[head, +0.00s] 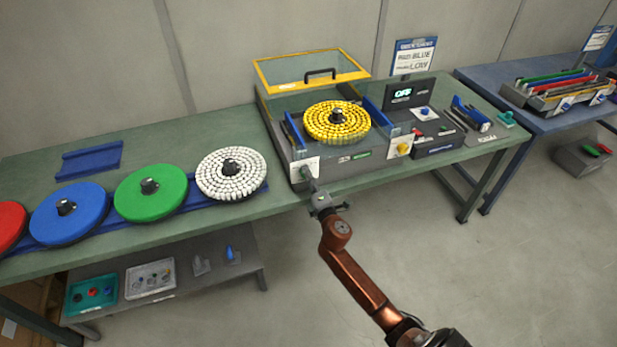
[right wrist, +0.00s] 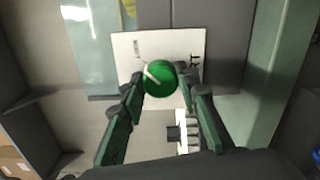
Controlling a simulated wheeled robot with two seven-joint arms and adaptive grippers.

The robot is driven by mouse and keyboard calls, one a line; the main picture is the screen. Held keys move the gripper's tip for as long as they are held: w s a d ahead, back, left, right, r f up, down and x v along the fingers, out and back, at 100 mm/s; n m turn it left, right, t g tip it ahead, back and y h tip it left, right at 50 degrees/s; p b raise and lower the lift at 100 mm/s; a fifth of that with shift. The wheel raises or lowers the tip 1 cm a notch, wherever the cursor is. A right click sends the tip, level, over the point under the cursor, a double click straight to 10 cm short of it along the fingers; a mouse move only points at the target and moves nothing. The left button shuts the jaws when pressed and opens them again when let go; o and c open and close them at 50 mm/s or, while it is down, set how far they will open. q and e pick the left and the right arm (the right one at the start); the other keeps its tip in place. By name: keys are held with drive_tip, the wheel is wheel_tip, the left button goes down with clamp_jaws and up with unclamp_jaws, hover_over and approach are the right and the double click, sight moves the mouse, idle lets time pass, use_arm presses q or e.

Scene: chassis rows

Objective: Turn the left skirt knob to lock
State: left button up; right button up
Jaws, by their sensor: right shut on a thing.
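The left skirt knob (head: 305,172) is on a white plate at the left front of the machine, partly hidden by my right gripper (head: 313,188). In the right wrist view the knob (right wrist: 161,79) is round and green, with a pale pointer line slanting to the upper left. My right gripper (right wrist: 164,92) is shut on the knob, one finger on each side. My left gripper is not in view.
The machine holds a disc of yellow pieces (head: 352,132) under a raised yellow-framed lid (head: 310,70). A yellow knob (head: 403,149) is at its right front. White, green, blue and red discs line the bench (head: 285,196) to the left. The floor in front is clear.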

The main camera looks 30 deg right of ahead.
drive_tip(key=shift+f, duration=0.1)
drive_tip(key=o, duration=1.2)
drive_tip(key=shift+c, duration=0.2)
drive_tip(key=shift+s, duration=0.1)
drive_tip(key=v, duration=1.2)
